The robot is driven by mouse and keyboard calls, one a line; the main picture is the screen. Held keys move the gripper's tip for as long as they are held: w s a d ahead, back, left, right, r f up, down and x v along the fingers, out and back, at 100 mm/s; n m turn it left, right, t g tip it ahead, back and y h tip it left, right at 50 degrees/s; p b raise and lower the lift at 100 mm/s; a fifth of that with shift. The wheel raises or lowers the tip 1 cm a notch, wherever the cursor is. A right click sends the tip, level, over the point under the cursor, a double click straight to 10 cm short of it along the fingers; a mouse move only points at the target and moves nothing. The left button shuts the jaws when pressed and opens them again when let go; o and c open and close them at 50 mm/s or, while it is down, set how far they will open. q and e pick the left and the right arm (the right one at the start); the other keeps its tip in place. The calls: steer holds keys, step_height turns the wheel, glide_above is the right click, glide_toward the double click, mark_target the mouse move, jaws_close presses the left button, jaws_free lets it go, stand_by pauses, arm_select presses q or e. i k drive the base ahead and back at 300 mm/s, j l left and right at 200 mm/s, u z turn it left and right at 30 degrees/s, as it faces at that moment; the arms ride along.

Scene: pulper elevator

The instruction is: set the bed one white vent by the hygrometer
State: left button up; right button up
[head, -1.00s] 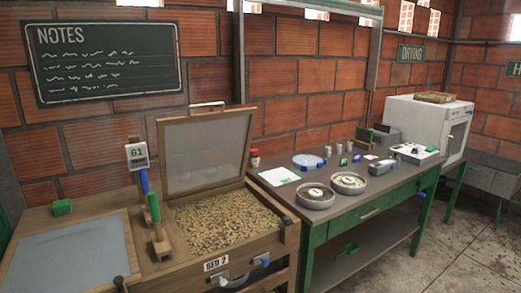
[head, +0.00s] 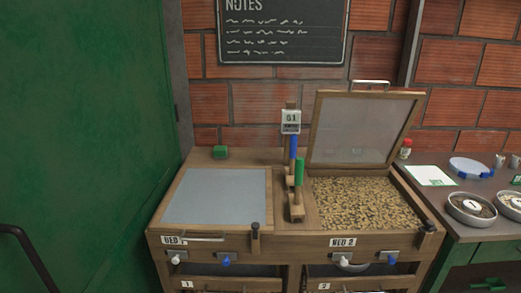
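Bed one, labelled BED 1 (head: 175,239), is the left half of the wooden bench, with a closed grey lid (head: 215,195). Its front carries a white vent knob (head: 175,260) on a metal plate at the left and a blue knob (head: 226,261) on a plate to its right. The vent opening itself is too small to read. The hygrometer (head: 291,122) is a small white display on a post between the two beds, and it seems to read 61. Neither of my grippers is in view.
Bed two, labelled BED 2 (head: 342,242), has its framed lid (head: 362,130) raised over beans, with white (head: 337,258) and blue (head: 391,257) knobs. Blue (head: 293,147) and green (head: 299,172) handles stand between the beds. A green door (head: 85,130) stands left; a table (head: 470,232) stands right.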

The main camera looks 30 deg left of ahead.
mark_target(175, 255)
steer(key=u, duration=1.75)
